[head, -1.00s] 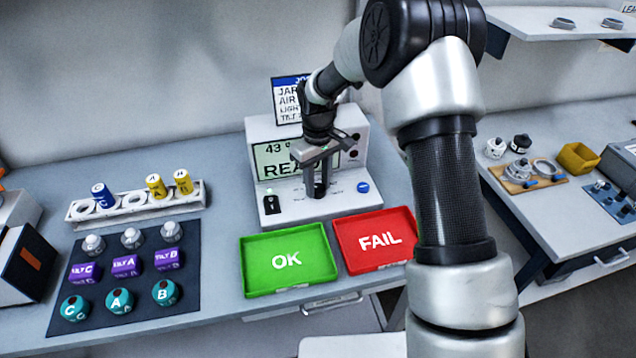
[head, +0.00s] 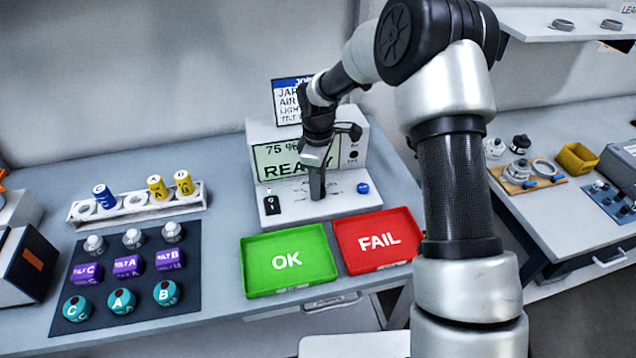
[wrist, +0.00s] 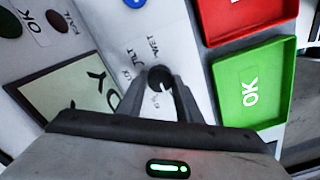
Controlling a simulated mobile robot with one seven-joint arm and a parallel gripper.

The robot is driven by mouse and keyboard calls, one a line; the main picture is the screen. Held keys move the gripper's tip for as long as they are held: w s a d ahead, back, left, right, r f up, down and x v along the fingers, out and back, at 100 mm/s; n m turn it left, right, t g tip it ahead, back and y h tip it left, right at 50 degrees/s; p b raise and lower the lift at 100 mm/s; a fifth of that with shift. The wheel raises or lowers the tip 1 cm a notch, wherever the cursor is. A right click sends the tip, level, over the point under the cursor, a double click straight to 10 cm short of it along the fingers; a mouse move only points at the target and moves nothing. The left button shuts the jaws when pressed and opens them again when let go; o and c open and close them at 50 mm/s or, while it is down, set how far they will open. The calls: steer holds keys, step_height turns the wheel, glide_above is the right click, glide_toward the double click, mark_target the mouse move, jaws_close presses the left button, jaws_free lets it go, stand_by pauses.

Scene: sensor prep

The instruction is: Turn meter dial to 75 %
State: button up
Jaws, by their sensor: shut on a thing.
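The meter (head: 376,150) is a white box at the back of the bench with a flat front deck. Its green screen (head: 270,160) reads 75 % and a word that looks like READY, partly hidden by my arm. My gripper (head: 317,192) points down onto the deck. In the wrist view its fingers (wrist: 160,95) are shut on the round dark dial (wrist: 160,77), beside printed labels such as TILT and WET. In the head view the gripper hides the dial.
A green OK tray (head: 288,286) and a red FAIL tray (head: 378,262) lie in front of the meter. A blue button (head: 363,188) and a black switch (head: 271,203) flank the dial. A white rack (head: 137,217) and a dark mat (head: 190,298) with several parts lie left.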

stand_by(0.4)
steer(key=o, duration=1)
steer(key=shift+o, duration=0.2)
steer(key=shift+r, duration=0.15)
step_height(320, 180, up, 17)
steer(key=shift+p, duration=0.3)
steer(key=shift+r, duration=0.15)
